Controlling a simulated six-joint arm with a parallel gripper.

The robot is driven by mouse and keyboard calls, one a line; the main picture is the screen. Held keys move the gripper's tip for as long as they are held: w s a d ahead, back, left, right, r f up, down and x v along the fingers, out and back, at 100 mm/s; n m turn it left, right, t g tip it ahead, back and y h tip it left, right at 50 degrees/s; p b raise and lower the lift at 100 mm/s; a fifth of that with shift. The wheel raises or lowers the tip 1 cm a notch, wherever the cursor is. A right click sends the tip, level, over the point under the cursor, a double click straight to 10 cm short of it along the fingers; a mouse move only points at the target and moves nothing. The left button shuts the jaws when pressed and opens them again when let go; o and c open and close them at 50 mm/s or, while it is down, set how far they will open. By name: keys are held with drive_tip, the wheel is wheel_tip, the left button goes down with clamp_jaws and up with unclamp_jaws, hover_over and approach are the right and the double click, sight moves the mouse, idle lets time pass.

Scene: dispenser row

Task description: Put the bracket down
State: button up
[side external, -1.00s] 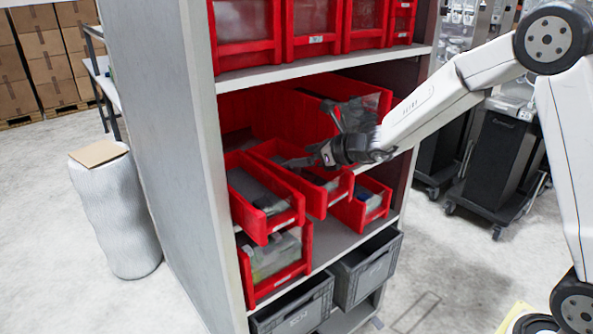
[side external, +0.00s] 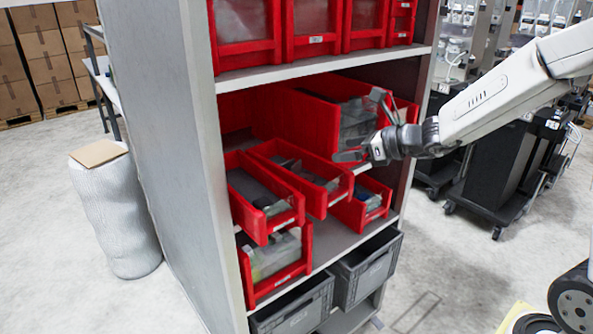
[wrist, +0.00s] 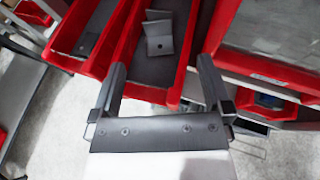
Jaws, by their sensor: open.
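A grey angled bracket with a hole (wrist: 159,36) lies in a red bin (wrist: 183,70) in the wrist view, up against its inner side. This looks like the middle low bin (side external: 318,205) in the side view, where grey pieces lie inside and I cannot single out the bracket. My gripper (side external: 358,126) is open and empty, in front of and above that bin's front end. In the wrist view its two fingers (wrist: 161,66) stand wide apart, with the bracket beyond them and not touching.
Red bins flank it at left (side external: 262,225) and right (side external: 363,214). A larger red bin (side external: 310,122) stands behind my gripper. A shelf (side external: 300,72) with more bins is above; grey crates (side external: 366,270) are below.

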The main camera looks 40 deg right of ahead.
drive_tip(key=shift+s, duration=0.2)
idle(0.5)
drive_tip(key=shift+s+a+f+n+g, duration=0.15)
drive_tip(key=shift+a+f+n+g, duration=0.05)
drive_tip(key=shift+n+g, duration=0.1)
drive_tip(key=s+f+n+g+h, duration=0.1)
drive_tip(key=s+f+n+g, duration=0.2)
drive_tip(key=n, duration=0.7)
drive_tip(key=s+a+f+n+g+h, duration=0.1)
drive_tip(key=s+f+n+g+h, duration=0.1)
drive_tip(key=s+f+n, duration=0.4)
drive_tip(key=s+a+f+n+g+h, duration=0.1)
drive_tip(key=s+f+n+g, duration=0.3)
drive_tip(key=s+n, duration=0.4)
drive_tip(key=n+h, duration=0.1)
drive_tip(key=n, duration=0.5)
drive_tip(key=shift+f+n, duration=0.25)
drive_tip(key=shift+n, duration=0.15)
